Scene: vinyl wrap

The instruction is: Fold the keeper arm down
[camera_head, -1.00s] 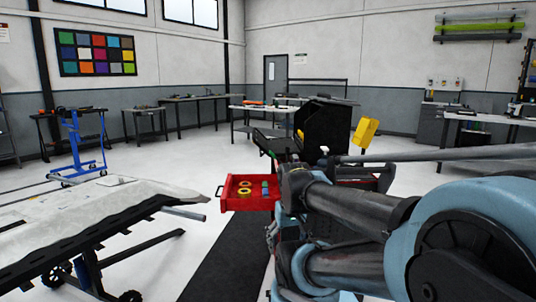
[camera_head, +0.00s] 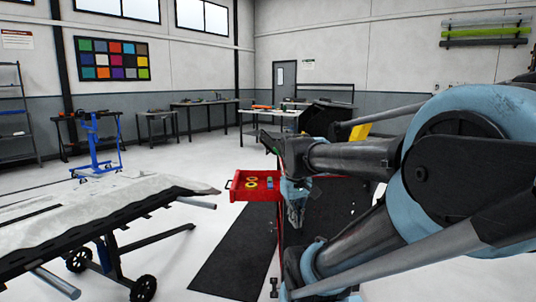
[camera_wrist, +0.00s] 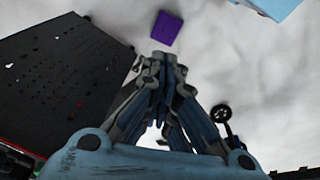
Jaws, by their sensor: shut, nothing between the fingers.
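My gripper shows in the wrist view (camera_wrist: 164,60), with its fingers drawn together and nothing between the tips. Pale, blurred floor lies beyond them. In the head view my arm reaches from the right edge to the middle and hides whatever is behind it; I cannot make out the fingertips there. I cannot pick out a keeper arm for certain in either view.
A red cart drawer (camera_head: 255,186) stands open, holding yellow rings. A covered table (camera_head: 95,205) is at left, a blue wheeled stand (camera_head: 95,145) behind it. In the wrist view, a dark perforated panel (camera_wrist: 65,85) is left and a purple square (camera_wrist: 165,28) ahead.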

